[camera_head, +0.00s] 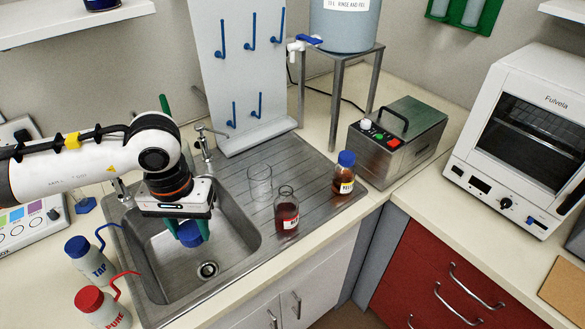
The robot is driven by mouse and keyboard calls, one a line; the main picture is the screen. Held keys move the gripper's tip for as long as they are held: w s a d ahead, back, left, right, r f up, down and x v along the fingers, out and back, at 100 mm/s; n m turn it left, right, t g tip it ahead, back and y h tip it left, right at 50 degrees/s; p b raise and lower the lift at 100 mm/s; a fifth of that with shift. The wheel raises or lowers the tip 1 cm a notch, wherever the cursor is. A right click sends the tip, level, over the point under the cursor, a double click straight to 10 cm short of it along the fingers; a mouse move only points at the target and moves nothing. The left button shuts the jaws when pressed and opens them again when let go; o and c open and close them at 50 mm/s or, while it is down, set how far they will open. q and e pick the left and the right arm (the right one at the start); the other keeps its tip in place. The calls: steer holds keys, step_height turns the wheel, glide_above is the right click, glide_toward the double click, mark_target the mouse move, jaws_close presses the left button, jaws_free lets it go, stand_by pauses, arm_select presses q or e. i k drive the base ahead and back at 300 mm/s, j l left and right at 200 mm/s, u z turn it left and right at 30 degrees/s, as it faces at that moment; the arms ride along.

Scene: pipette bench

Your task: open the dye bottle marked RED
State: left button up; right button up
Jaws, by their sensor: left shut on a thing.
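The dye bottle (287,217) stands upright on the ridged drainboard, right of the sink. It holds dark red liquid, its white label is partly readable as "RE", and its neck is bare, with no cap on it. My left gripper (190,232) is over the sink basin, left of the bottle and apart from it. It points down and is shut on a blue cap (189,236) between its green fingers. My right gripper is not in view.
A clear glass beaker (259,183) stands close behind the open bottle. Two wash bottles, TAP (90,262) and PURE (102,309), stand left of the sink (240,218).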

mark_target(286, 206)
steer(key=i+z, duration=0.2)
steer(key=z, duration=0.3)
steer(key=i+z, duration=0.25)
steer(key=z, duration=0.2)
